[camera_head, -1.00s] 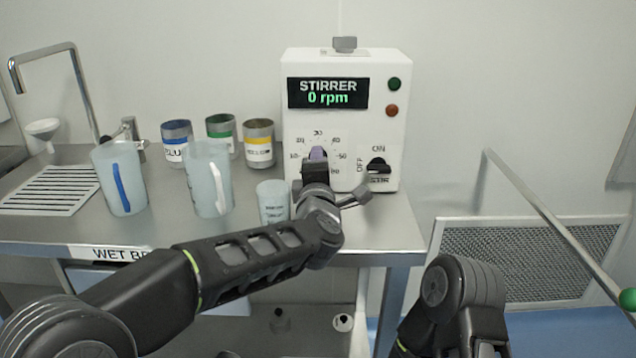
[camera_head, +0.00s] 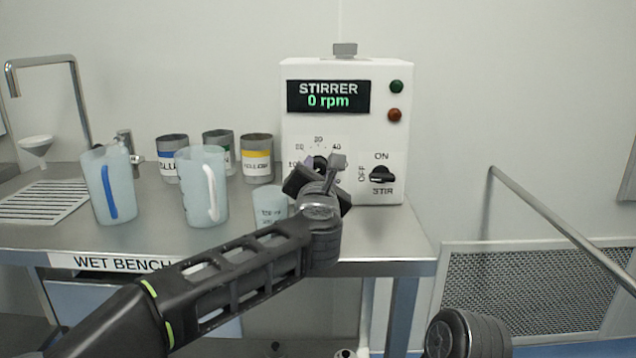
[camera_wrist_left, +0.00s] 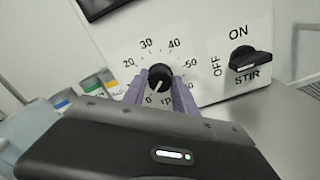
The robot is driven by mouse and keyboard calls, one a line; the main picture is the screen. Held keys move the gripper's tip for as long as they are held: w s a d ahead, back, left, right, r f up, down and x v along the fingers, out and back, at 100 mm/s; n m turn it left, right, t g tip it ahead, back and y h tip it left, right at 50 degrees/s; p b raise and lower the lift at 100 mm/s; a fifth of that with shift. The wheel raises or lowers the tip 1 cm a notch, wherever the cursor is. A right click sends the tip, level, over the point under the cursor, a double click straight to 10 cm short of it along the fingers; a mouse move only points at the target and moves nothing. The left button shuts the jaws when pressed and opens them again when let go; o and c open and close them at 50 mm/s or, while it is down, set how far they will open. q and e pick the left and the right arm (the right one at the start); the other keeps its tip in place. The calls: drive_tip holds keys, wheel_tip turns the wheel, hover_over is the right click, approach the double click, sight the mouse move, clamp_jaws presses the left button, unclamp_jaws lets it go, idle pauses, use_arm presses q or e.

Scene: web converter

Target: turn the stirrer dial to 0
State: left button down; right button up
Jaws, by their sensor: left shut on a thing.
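The white stirrer box (camera_head: 345,75) stands on the bench, its display reading "STIRRER 0 rpm". Its round black dial (camera_wrist_left: 159,77) is ringed by a printed scale; in the left wrist view the knob's light mark appears to point down-left, toward 0. My left gripper (camera_wrist_left: 158,90) is shut on the dial, with purple fingers on both sides of the knob. In the head view, the left gripper (camera_head: 316,169) is rolled and covers much of the dial and lower scale. My right gripper is out of view; only part of that arm shows at the bottom right.
The black ON/OFF/STIR switch (camera_head: 383,175) sits right of the dial. A small beaker (camera_head: 269,207) stands close left of my wrist. Two jugs, one with a white handle (camera_head: 190,190), and several labelled cups stand further left. The bench ends right of the box.

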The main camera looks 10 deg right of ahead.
use_arm(q)
drive_tip(key=shift+f+n+b, duration=0.15)
drive_tip(key=shift+n+b, duration=0.15)
drive_tip(key=shift+n, duration=0.3)
drive_tip(key=c, duration=1)
unclamp_jaws()
drive_tip(key=v, duration=0.7)
drive_tip(key=shift+s+a+b, duration=0.1)
drive_tip(key=shift+s+b, duration=0.3)
